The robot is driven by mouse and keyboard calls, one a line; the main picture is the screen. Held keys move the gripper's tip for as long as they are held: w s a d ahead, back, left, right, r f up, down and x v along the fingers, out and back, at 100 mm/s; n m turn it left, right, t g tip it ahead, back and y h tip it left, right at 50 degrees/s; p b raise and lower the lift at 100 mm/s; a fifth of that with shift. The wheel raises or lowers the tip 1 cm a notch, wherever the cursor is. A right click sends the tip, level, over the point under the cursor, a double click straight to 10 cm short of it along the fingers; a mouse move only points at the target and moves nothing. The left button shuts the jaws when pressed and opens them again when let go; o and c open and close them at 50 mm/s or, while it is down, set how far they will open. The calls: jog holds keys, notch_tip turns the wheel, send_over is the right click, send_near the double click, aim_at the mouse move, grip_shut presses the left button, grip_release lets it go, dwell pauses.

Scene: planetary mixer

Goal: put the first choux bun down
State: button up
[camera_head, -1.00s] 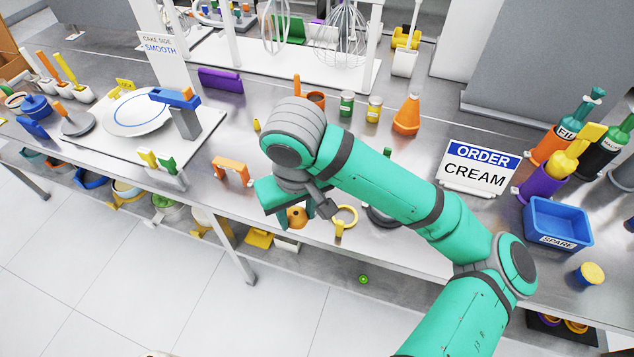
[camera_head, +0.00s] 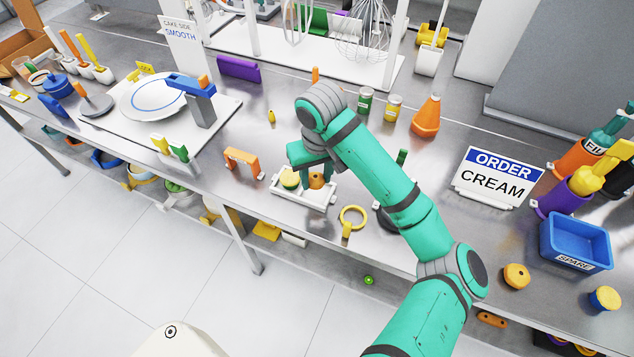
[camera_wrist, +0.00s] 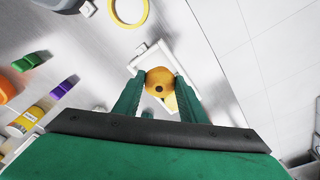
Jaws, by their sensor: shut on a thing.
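A round golden-brown choux bun (camera_head: 317,181) with a dark hole in it is between the fingers of my gripper (camera_head: 306,181). The wrist view shows the bun (camera_wrist: 160,82) between both green fingertips, with the hole facing the camera. My gripper is shut on it, at the white tray (camera_head: 318,201) near the table's front edge. The white tray (camera_wrist: 143,62) lies beneath the bun in the wrist view. I cannot tell whether the bun touches the tray floor. A yellow-green round piece (camera_head: 290,179) shows beside the bun at the tray, partly hidden by my gripper.
An orange arch (camera_head: 242,160) stands left of the tray and a yellow ring (camera_head: 352,220) on its right. Another bun-like piece (camera_head: 516,275) lies on the right, near the blue SPARE bin (camera_head: 575,240). The ORDER CREAM sign (camera_head: 497,178) stands behind it.

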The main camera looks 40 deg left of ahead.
aim_at(318, 177)
jog(key=shift+w+a+f, duration=0.25)
jog(key=shift+w+f, duration=0.1)
jog(key=shift+f, duration=0.15)
jog(key=shift+w+a+f, duration=0.25)
jog(key=shift+w+f, duration=0.05)
jog(key=shift+f, duration=1.8)
jog(key=shift+f, duration=0.6)
jog(key=o, duration=1.1)
jog(key=shift+w+r, duration=0.2)
jog(key=shift+r, duration=0.25)
jog(key=r, duration=0.8)
jog(key=s+d+r, duration=0.1)
jog(key=r, duration=0.3)
jog(key=shift+r, duration=0.15)
